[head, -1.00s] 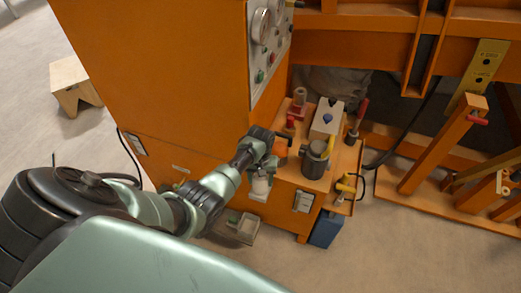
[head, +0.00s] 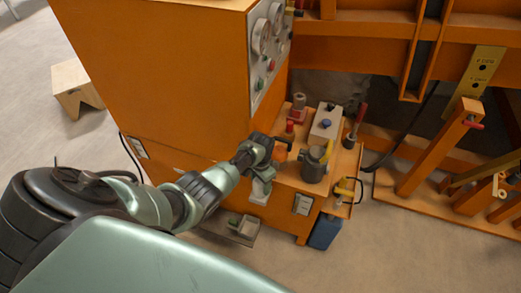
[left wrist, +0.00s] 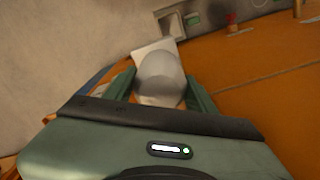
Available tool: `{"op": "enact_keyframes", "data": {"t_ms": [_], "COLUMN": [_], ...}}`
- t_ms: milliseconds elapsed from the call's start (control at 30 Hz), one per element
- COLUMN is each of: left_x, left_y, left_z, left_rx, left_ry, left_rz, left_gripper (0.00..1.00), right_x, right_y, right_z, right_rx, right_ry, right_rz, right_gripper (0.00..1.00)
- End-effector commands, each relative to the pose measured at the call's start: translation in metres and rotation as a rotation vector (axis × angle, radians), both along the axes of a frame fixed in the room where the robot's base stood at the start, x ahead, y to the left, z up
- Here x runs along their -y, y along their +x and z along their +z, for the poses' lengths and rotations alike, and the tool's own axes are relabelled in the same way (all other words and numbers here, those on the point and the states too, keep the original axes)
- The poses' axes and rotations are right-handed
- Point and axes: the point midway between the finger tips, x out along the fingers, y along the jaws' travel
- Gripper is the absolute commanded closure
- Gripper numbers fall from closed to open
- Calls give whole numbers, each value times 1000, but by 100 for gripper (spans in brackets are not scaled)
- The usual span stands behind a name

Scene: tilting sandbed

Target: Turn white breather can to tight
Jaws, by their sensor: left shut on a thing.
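The white breather can (left wrist: 158,70) is a pale rounded body between the two green fingers of my left gripper (left wrist: 160,92) in the left wrist view. The fingers are shut on it, one on each side. In the head view the left gripper (head: 263,172) is at the near left corner of the orange bench, and the white can (head: 260,188) shows small below and partly behind it. Any mark showing how tight the can is cannot be made out. My right gripper is not in view.
The tall orange cabinet (head: 165,80) stands close to my left arm. On the bench are a dark grey pot (head: 314,165), a white box with a blue knob (head: 325,122) and a red-handled lever (head: 357,122). A grey tray (head: 240,230) lies on the floor below.

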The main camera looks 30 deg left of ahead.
Motion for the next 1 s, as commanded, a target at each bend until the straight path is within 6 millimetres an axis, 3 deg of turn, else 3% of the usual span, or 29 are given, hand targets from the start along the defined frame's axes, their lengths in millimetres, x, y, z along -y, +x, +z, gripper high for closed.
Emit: {"op": "enact_keyframes", "data": {"t_ms": [600, 633, 1000], "left_x": [0, 0, 0], "left_y": [2, 2, 1], "left_z": [1, 1, 3], "left_rx": [4, 4, 2], "left_ry": [1, 1, 0], "left_rz": [-39, -39, -39], "left_gripper": [85, 36, 35], "right_x": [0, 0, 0], "right_y": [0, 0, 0], "right_z": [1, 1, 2], "right_rx": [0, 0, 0], "right_ry": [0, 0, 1], "right_rz": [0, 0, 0], "right_gripper": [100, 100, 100]}}
